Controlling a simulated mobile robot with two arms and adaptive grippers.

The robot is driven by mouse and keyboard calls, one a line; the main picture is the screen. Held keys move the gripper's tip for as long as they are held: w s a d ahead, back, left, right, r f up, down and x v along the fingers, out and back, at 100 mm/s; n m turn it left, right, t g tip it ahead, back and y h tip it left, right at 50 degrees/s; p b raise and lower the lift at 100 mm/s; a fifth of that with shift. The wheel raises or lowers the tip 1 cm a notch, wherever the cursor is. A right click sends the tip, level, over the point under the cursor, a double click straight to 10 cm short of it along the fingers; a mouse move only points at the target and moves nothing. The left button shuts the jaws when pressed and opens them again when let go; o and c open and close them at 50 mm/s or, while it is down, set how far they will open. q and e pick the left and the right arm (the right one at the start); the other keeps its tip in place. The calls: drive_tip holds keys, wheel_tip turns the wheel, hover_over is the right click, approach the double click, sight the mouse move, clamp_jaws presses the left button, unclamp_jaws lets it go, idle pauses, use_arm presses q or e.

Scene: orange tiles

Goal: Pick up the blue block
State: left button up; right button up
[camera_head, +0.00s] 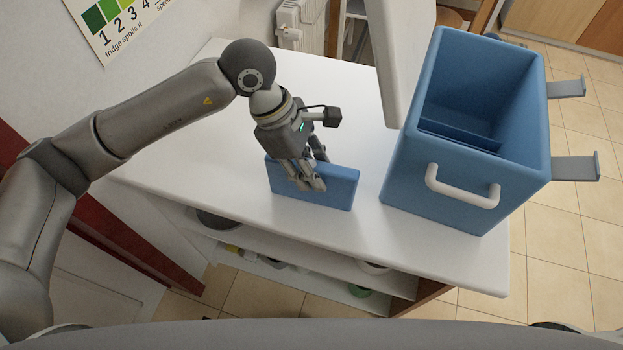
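The blue block (340,188) is a flat slab standing on its long edge on the white counter, near the front edge. My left gripper (315,174) reaches down over the top of the block. Some fingers lie over its near face, and another part of the gripper is at its far side. The fingers hide part of the block's middle. I cannot tell whether they press on it. The block appears to rest on the counter. My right gripper is not in view.
A large open blue bin (420,190) with a white handle stands on the counter to the right of the block. The white counter (200,165) is clear to the left. Below it, a shelf (300,268) holds several dishes.

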use_arm(q)
clamp_jaws()
